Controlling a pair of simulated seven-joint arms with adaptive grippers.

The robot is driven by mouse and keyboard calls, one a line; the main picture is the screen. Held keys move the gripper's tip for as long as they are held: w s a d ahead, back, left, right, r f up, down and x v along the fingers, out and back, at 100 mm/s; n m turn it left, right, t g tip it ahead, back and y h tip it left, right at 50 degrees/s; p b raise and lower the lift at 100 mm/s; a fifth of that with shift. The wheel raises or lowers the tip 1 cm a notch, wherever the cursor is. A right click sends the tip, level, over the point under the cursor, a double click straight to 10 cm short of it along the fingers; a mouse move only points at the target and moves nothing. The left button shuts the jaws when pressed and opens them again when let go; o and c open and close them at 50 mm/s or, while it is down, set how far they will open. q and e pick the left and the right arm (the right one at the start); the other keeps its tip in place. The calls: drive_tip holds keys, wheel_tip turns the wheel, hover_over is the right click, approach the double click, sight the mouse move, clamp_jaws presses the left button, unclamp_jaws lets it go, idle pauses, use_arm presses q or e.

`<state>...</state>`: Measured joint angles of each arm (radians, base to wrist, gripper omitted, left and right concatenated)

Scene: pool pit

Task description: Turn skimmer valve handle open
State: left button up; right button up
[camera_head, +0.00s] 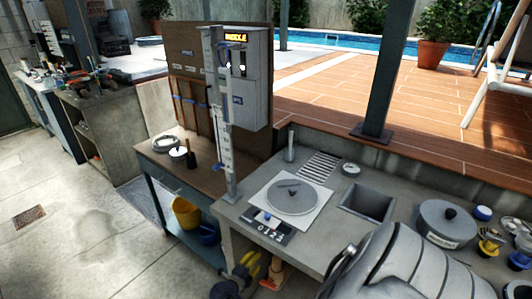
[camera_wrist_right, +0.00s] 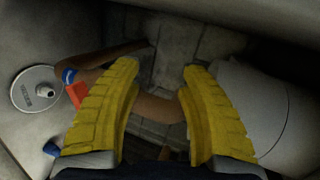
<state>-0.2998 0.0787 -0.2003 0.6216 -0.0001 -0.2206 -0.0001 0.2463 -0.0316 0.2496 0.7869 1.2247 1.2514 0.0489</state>
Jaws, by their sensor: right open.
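My right gripper (camera_head: 250,265) is low in front of the grey counter, below its front edge. In the right wrist view its yellow fingers (camera_wrist_right: 159,68) are open and apart. A brown-orange pipe (camera_wrist_right: 157,107) runs across the gap between them, and I see no grip on it. A red-orange part (camera_wrist_right: 77,94), possibly the valve handle, sits beside the left finger, partly hidden by it. A blue ring (camera_wrist_right: 69,76) is next to it. In the head view an orange pipe (camera_head: 275,274) shows under the counter beside the gripper. My left gripper is not in view.
A pale rounded tank (camera_wrist_right: 260,115) stands close to the right finger. A round plate (camera_wrist_right: 36,90) is at the left. The counter (camera_head: 240,222) overhangs the gripper. A bench (camera_head: 150,155) with a yellow bucket (camera_head: 186,212) below stands to the left. Open floor (camera_head: 90,245) lies beyond.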

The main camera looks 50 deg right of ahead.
drive_tip(key=s+a+f+n+t+y, duration=0.2)
drive_tip(key=a+f+n+t+y, duration=0.5)
drive_tip(key=n, duration=0.8)
drive_tip(key=s+a+f+n+g+y, duration=0.1)
drive_tip(key=s+a+f+n+y, duration=0.4)
drive_tip(key=s+a+f+n, duration=0.75)
drive_tip(key=s+a+f+n+g+y, duration=0.1)
drive_tip(key=s+a+f+n+g, duration=0.15)
drive_tip(key=s, duration=0.75)
drive_tip(key=s+a+f+n+g, duration=0.15)
drive_tip(key=s+f+n, duration=0.25)
drive_tip(key=s, duration=0.7)
drive_tip(key=s+a+f+n+g+y, duration=0.1)
drive_tip(key=s+f+n+g, duration=0.2)
drive_tip(key=s, duration=0.7)
drive_tip(key=n+t+h, duration=0.9)
drive_tip(key=h, duration=0.1)
approach(268, 284)
drive_tip(key=x, duration=1)
drive_tip(key=shift+d+f, duration=0.1)
drive_tip(key=shift+f, duration=0.35)
